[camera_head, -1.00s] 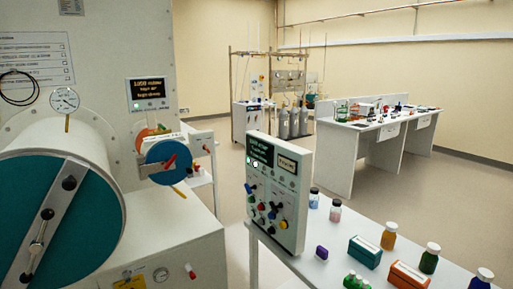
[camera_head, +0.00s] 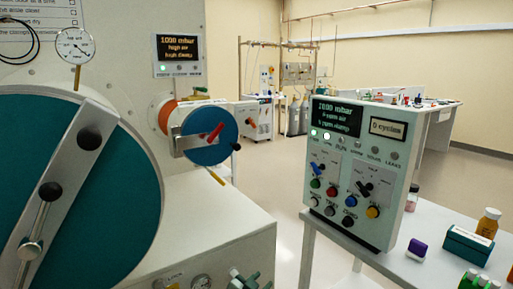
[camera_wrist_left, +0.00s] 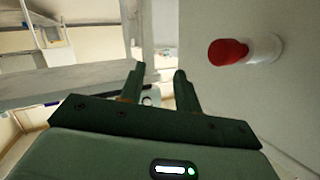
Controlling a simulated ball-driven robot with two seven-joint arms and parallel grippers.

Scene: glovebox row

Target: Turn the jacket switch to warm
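No label for the jacket switch can be read, so I cannot tell which control it is. A white control box (camera_head: 350,222) stands at right centre, with a dark display (camera_head: 337,118), a black pointer knob (camera_head: 365,189) and several coloured buttons. My left gripper (camera_head: 248,281) shows at the bottom edge of the head view, in front of the white cabinet. In the left wrist view its two fingers (camera_wrist_left: 160,88) are apart with nothing between them. A red-tipped knob (camera_wrist_left: 229,52) on a white base sticks out of a pale panel right of the fingers. My right gripper is not in view.
The chamber's large teal door (camera_head: 120,200) fills the left, with a bar and black knobs. A small blue round door (camera_head: 208,136) has a red handle. A purple-capped block (camera_head: 417,247), a teal box (camera_head: 467,245) and an amber bottle (camera_head: 488,223) stand on the right table.

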